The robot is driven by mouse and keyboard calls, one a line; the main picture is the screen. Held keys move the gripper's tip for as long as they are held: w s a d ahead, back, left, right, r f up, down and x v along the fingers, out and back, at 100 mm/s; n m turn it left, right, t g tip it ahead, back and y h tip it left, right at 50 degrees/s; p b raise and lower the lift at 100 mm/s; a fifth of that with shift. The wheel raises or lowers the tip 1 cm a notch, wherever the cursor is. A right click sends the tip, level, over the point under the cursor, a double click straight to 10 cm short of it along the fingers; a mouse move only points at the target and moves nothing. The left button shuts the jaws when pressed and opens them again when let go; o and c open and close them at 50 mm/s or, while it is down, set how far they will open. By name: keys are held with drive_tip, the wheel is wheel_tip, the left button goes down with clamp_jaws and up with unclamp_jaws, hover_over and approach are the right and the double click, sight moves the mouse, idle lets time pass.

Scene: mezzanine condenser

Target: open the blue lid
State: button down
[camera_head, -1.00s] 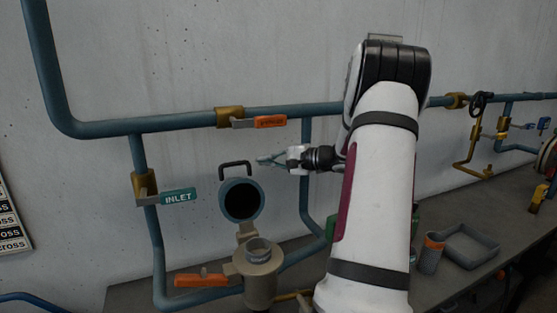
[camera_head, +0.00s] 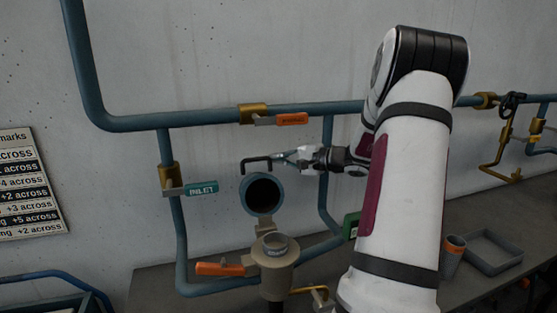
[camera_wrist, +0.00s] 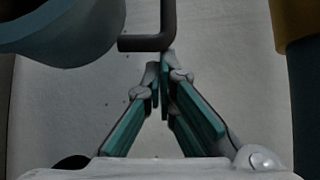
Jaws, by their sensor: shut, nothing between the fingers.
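The blue lid (camera_head: 247,197) stands raised on its hinge above the beige strainer body (camera_head: 277,262), with its dark round inner side facing the head camera. Its black bar handle (camera_head: 256,159) is at the top. In the wrist view the lid (camera_wrist: 62,38) fills the upper left and the handle (camera_wrist: 168,22) comes in from the top. My gripper (camera_head: 284,158) is at the right end of the handle. Its teal fingers (camera_wrist: 160,75) are shut and empty, tips very close to the handle; I cannot tell whether they touch it.
A blue pipe (camera_head: 200,116) with an orange-handled valve (camera_head: 291,119) runs along the wall above. A green INLET handle (camera_head: 200,188) is at the left. An orange lever (camera_head: 220,269) sits low beside the body. A grey tray (camera_head: 492,252) stands on the bench at right.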

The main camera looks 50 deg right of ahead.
drive_tip(key=s+a+r, duration=0.1)
drive_tip(key=s+b, duration=0.1)
drive_tip(key=shift+s+a+r+n+t, duration=0.3)
drive_tip(key=shift+s+a+r+t, duration=0.05)
drive_tip(key=shift+a+t, duration=0.05)
drive_tip(key=shift+w, duration=0.1)
drive_tip(key=s+d+b, duration=0.3)
drive_tip(key=s+d, duration=0.1)
drive_tip(key=s, duration=0.3)
drive_tip(key=shift+d, duration=0.2)
drive_tip(key=shift+s+r, duration=0.1)
